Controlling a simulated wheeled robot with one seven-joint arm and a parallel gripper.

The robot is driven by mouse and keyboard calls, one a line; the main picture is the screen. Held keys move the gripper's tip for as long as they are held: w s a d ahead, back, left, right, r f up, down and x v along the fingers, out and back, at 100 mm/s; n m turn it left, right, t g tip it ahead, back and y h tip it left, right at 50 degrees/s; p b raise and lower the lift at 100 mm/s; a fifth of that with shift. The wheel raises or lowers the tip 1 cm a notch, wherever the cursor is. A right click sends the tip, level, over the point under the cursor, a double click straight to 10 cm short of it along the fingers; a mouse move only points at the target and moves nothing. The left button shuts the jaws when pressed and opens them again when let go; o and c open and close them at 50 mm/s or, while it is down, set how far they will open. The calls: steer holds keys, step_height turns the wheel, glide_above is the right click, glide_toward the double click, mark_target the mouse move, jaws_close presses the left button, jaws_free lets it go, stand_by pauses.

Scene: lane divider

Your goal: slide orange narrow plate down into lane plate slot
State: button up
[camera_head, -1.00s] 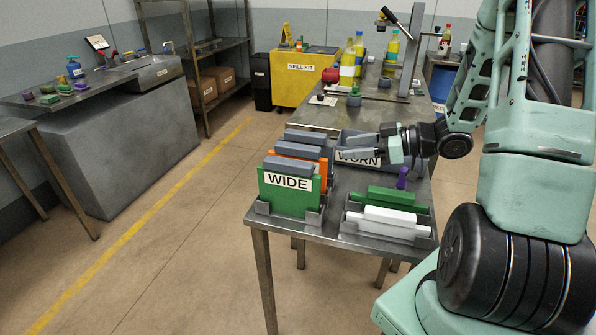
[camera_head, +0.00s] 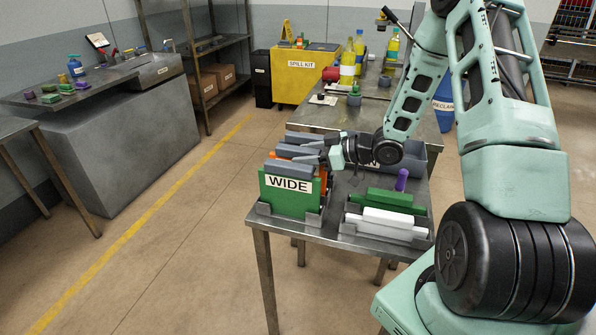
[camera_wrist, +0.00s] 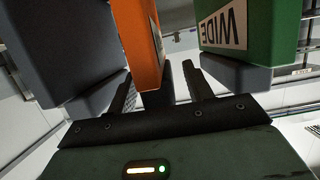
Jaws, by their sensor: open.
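The orange plate (camera_head: 323,174) stands upright in a rack on the metal table, just behind a green plate labelled WIDE (camera_head: 290,195). It has a grey block along its top and is partly hidden. My gripper (camera_head: 308,153) is at its upper right edge. In the wrist view the orange plate (camera_wrist: 137,45) lies between the open fingers (camera_wrist: 160,88), nearer the left one. The WIDE plate (camera_wrist: 240,30) is beyond the right finger. I cannot tell whether either finger touches the orange plate. A lane plate slot cannot be clearly made out.
A grey holder right of the rack carries a green bar (camera_head: 390,201) and a white bar (camera_head: 388,221). A grey bin (camera_head: 413,163) is behind my gripper. More grey-topped plates crowd the rack's rear. Free floor lies left of the table.

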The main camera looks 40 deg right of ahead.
jaws_close()
stand_by(0.3)
